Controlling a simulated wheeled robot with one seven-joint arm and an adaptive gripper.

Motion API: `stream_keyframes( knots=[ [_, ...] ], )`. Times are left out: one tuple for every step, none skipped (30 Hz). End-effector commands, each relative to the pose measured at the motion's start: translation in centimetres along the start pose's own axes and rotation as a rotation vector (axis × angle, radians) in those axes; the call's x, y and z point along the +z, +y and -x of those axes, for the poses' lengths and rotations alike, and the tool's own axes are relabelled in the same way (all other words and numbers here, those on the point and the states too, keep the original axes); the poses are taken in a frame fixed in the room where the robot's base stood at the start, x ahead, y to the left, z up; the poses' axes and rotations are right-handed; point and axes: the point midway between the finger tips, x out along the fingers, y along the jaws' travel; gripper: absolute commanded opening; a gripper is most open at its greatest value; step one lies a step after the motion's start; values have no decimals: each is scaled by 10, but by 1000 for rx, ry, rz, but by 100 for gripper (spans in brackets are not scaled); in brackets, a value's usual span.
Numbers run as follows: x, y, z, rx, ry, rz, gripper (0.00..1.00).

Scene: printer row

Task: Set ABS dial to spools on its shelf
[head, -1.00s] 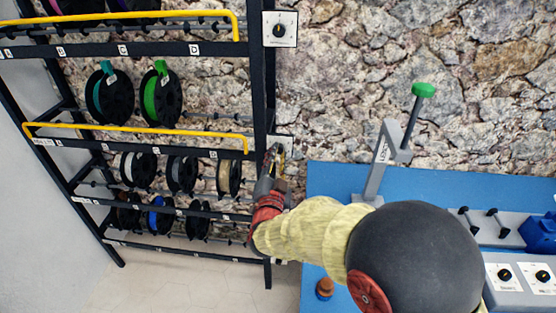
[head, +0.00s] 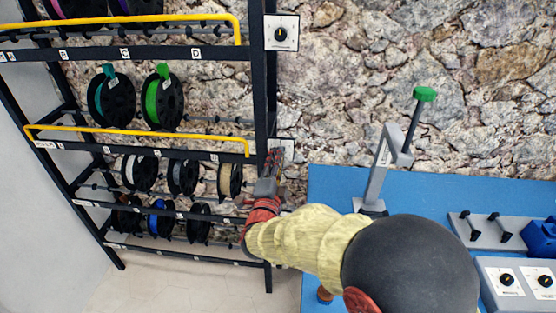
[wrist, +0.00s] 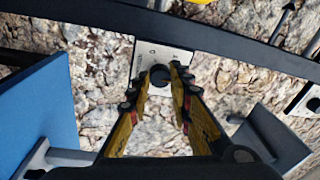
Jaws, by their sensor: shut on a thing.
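The lower dial is a black knob (wrist: 160,76) on a white plate (wrist: 149,58) with small markings, fixed to the rack's right post. In the head view its plate (head: 287,144) shows just above my gripper, which hides the knob. My gripper (wrist: 160,84) is shut on the knob, with a finger on each side. In the head view my gripper (head: 274,158) reaches up to the plate. The pointer's setting is hidden. Two spools, teal (head: 119,98) and green (head: 164,103), hang on the shelf level beside this dial.
An upper dial (head: 281,34) sits higher on the same post. Lower rack levels hold several spools, including a tan one (head: 230,180). A blue bench (head: 330,190) with a grey stand and green-topped lever (head: 424,94) lies to the right. A stone wall is behind.

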Motion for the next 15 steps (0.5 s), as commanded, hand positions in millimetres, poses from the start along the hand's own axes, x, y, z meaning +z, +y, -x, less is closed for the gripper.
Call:
stream_keyframes(
  knots=[
    [1,2,0,3,-1,-4,0],
    [1,2,0,4,-1,-8,0],
    [1,2,0,4,-1,-11,0],
    [1,2,0,4,-1,-13,0],
    [1,2,0,4,0,-14,0],
    [1,2,0,4,0,-15,0],
    [1,2,0,4,0,-16,0],
    [1,2,0,4,0,-16,0],
    [1,2,0,4,0,-15,0],
    [1,2,0,4,0,-15,0],
    [1,2,0,4,0,-15,0],
    [1,2,0,4,0,-15,0],
    [1,2,0,4,0,-15,0],
    [0,2,0,4,0,-15,0],
    [0,2,0,4,0,-14,21]
  ],
)
